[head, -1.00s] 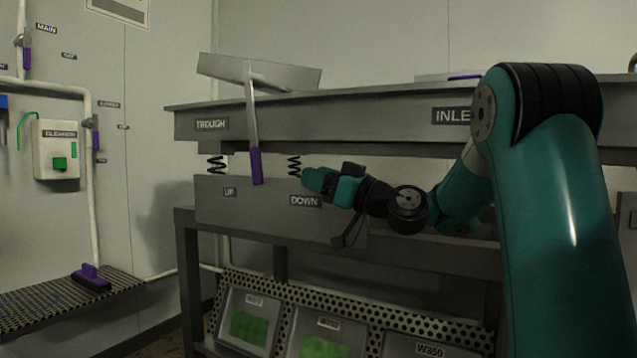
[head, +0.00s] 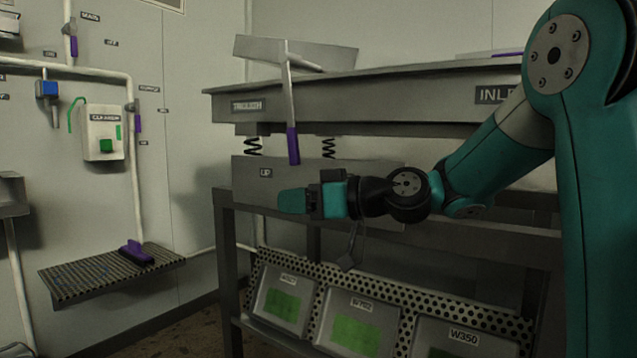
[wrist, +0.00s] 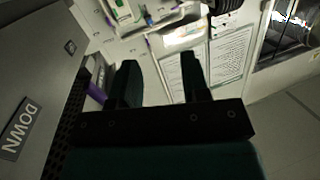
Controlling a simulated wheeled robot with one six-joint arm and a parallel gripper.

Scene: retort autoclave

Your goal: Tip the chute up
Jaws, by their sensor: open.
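The grey chute (head: 300,54) sits tilted on the left end of the trough, in the head view. Its lever (head: 289,90) hangs down from it and ends in a purple handle (head: 293,146), beside the "UP" label (head: 265,173). My gripper (head: 280,202) is just below the handle, in front of the grey panel, pointing left and apart from the handle. In the wrist view my gripper (wrist: 160,75) has its two fingers spread with nothing between them. A purple piece (wrist: 97,95) shows left of the fingers, and the "DOWN" label (wrist: 18,130) is at the left edge.
The trough (head: 400,97) runs right above two springs. Below are bins (head: 350,325) on a perforated rack. At left, a wall shelf (head: 80,275) holds a purple brush (head: 136,252), under a cleanser dispenser (head: 103,133). Space between shelf and bench looks free.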

